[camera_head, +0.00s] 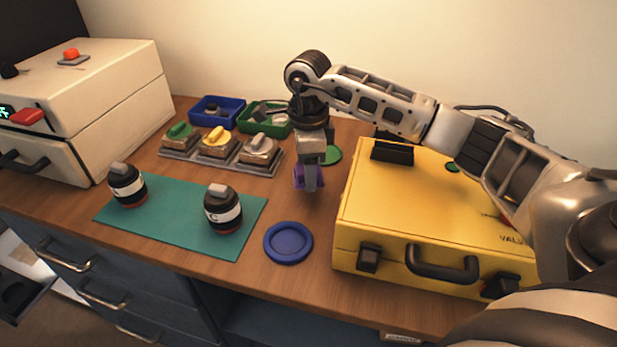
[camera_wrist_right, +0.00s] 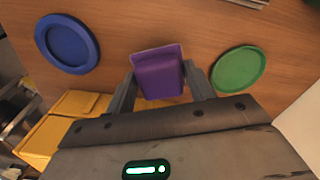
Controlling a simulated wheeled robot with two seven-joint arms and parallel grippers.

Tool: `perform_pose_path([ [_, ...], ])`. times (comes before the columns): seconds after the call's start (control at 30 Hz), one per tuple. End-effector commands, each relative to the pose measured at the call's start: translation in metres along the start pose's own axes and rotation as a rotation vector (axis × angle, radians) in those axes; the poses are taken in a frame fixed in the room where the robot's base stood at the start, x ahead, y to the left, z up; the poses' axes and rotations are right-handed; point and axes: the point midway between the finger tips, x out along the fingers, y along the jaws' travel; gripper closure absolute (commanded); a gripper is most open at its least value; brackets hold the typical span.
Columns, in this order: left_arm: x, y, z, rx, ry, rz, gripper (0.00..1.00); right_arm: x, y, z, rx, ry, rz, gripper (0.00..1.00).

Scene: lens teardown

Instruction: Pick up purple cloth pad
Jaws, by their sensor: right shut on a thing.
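The purple cloth pad (camera_wrist_right: 158,72) is between the two fingers of my right gripper (camera_wrist_right: 160,85) in the right wrist view. My right gripper (camera_head: 309,184) is shut on it. In the head view the purple pad (camera_head: 299,176) shows partly behind the fingers, above the wooden table between the green mat and the yellow case. I cannot tell whether the pad still touches the table. My left gripper is not in view.
A blue round dish (camera_head: 288,243) lies in front, and a green round dish (camera_head: 332,155) lies behind the gripper. The yellow case (camera_head: 430,215) stands close on the right. Two striped lens barrels (camera_head: 127,185) stand on the green mat (camera_head: 175,229). Blue (camera_head: 217,122) and green bins stand behind.

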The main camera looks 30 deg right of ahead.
Motion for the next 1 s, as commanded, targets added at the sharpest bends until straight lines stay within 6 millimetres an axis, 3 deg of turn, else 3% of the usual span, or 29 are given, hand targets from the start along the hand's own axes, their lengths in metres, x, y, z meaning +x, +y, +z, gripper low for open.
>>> perform_pose_path([
  [0.23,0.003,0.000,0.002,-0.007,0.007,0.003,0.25,-0.056,0.043,0.024,-0.010,-0.003,-0.006,0.72],
  [0.53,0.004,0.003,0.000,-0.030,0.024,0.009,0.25,-0.084,0.102,0.055,-0.010,-0.002,-0.002,0.72],
  [0.7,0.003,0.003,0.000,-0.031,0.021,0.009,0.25,-0.093,0.118,0.063,-0.006,0.000,0.000,0.72],
  [1.0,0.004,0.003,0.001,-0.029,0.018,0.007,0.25,-0.092,0.123,0.065,-0.079,0.001,0.001,0.72],
])
